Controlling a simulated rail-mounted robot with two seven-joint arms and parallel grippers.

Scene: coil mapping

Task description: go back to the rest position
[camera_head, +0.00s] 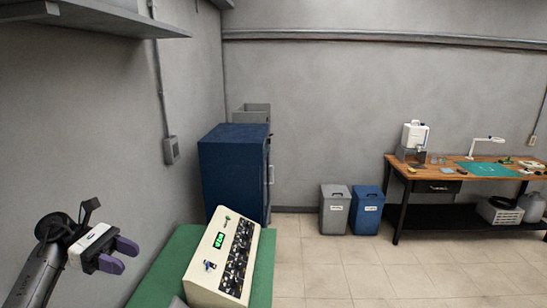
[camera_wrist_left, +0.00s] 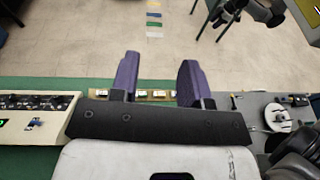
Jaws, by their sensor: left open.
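My left gripper (camera_head: 118,256) hangs in the air at the lower left of the head view, left of the green bench top (camera_head: 181,248). Its two purple fingers are apart with nothing between them. In the wrist view the open fingers (camera_wrist_left: 157,72) point away over the bench edge toward the tiled floor. A brown strip with small white parts shows below and beyond them, apart from the fingers.
A cream control box (camera_head: 208,268) with a green display stands on the bench. A blue cabinet (camera_head: 231,170) is behind it. A grey bin (camera_head: 335,213) and a blue bin (camera_head: 367,213) stand near a wooden workbench (camera_head: 455,182). A shelf (camera_head: 95,18) hangs upper left. The middle floor is clear.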

